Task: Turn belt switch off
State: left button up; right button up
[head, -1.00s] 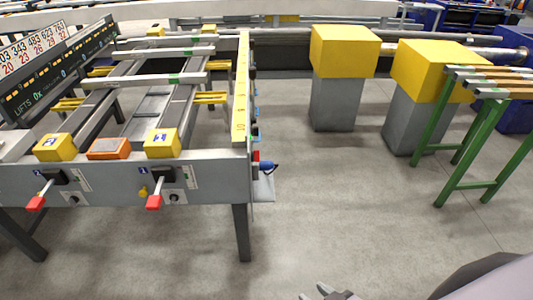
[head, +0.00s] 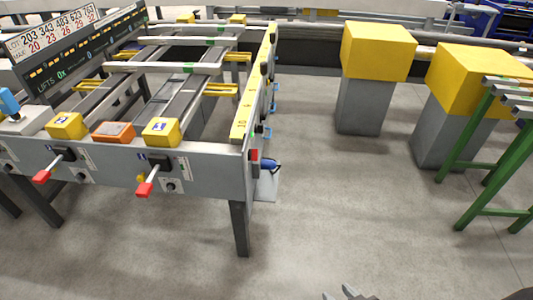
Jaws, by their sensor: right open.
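The runout table's grey front panel (head: 215,175) carries two levers with red grips, the right one (head: 145,188) and the left one (head: 42,177). Both slant down to the left from black housings. Small dark round knobs sit on the panel beside them, one at the right (head: 170,186) and one at the left (head: 82,176). I cannot tell which control is the belt switch. My right gripper (head: 348,294) shows only its fingertips at the bottom edge, open, well to the right of the panel and apart from it. My left gripper is out of view.
Yellow boxes (head: 161,132) and an orange box (head: 113,131) sit above the panel. A table leg (head: 239,228) stands at the right corner. Yellow-topped grey pedestals (head: 365,105) and a green stand (head: 480,190) are at right. The floor between is clear.

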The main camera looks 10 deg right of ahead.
aim_at(252, 154)
jog(key=l, duration=0.35)
jog(key=u, duration=0.35)
jog(key=i+l+u, duration=0.15)
jog(key=u, duration=0.25)
jog(key=l+u, duration=0.65)
jog(key=l, duration=0.15)
jog(key=i+l+u, duration=0.2)
jog(key=l, duration=0.15)
jog(key=l+u, duration=0.15)
jog(key=l, duration=0.35)
jog(key=k+l+u, duration=0.1)
jog(key=l, duration=0.4)
jog(key=l+u, duration=0.15)
jog(key=l, duration=0.35)
jog(key=k+l, duration=0.1)
jog(key=l, duration=0.9)
jog(key=k+l, duration=0.15)
jog(key=l, duration=0.4)
